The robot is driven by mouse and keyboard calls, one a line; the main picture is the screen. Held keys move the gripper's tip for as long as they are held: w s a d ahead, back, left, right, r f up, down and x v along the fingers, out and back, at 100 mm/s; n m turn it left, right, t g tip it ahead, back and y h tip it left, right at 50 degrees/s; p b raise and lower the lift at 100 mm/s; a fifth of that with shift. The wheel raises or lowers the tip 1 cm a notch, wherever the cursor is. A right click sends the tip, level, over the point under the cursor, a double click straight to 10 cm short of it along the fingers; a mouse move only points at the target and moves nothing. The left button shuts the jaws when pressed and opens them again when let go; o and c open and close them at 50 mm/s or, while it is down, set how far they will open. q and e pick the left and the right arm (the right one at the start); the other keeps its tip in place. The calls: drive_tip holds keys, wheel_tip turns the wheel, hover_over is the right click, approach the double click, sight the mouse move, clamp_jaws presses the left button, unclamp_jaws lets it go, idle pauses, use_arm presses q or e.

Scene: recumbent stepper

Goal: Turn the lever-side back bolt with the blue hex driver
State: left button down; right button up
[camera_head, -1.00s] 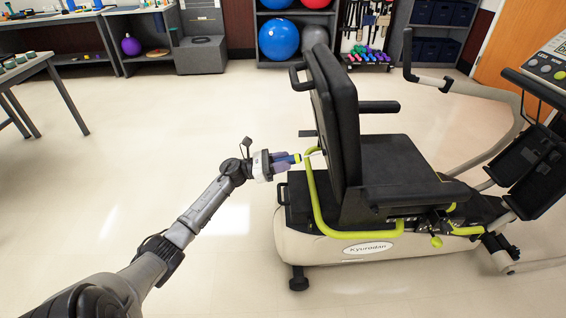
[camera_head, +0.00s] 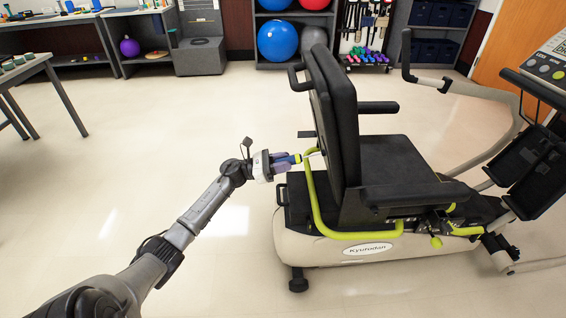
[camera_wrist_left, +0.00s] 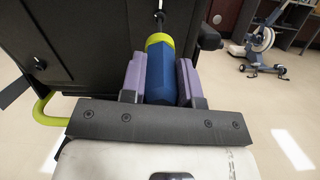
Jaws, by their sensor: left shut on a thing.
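My left gripper (camera_head: 284,160) is shut on the blue hex driver (camera_head: 295,158), behind the seat back (camera_head: 338,115) of the stepper. In the left wrist view the driver (camera_wrist_left: 161,75) lies between the two purple fingers (camera_wrist_left: 160,78), with its yellow-green collar toward the seat back. Its thin shank reaches up to a dark round spot on the back panel (camera_wrist_left: 90,40), likely a bolt. I cannot tell whether the tip is seated in it. A bolt-like spot (camera_wrist_left: 38,63) shows further left on the panel. My right gripper is not in view.
The yellow-green frame tube (camera_head: 316,205) curves close beside the gripper. The stepper's cream base (camera_head: 340,250) is below. A table (camera_head: 30,70) stands at the left, and the floor between is clear. Exercise balls (camera_head: 278,40) rest on a shelf at the back.

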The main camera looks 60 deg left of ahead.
use_arm(q)
drive_tip(key=shift+w+d+r, duration=0.1)
drive_tip(key=shift+w+d, duration=0.05)
drive_tip(key=shift+w, duration=0.1)
idle(0.4)
drive_tip(key=shift+b, duration=0.4)
drive_tip(key=m+b, duration=0.1)
drive_tip(key=b, duration=0.1)
drive_tip(key=m+b, duration=0.2)
drive_tip(key=b, duration=0.1)
drive_tip(key=shift+f, duration=0.3)
drive_tip(key=shift+r+m, duration=0.35)
drive_tip(key=shift+m, duration=0.65)
drive_tip(key=m, duration=0.5)
drive_tip(key=shift+m, duration=0.4)
drive_tip(key=shift+s+a+f, duration=0.25)
drive_tip(key=shift+s+a, duration=0.05)
drive_tip(key=shift+s, duration=0.25)
drive_tip(key=shift+v, duration=2.3)
